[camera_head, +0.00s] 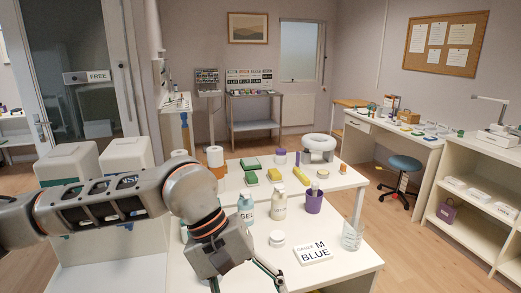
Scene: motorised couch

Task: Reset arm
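My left arm comes in from the left across the front of the view. Its gripper (245,284) points down at the bottom edge, over the near part of the white table (345,280). Its fingers are spread wide apart, and their tips are cut off by the frame edge. I see nothing held between the visible parts. My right arm and gripper are not in view.
A stool (404,165) and shelf (470,212) stand right; floor between is clear.

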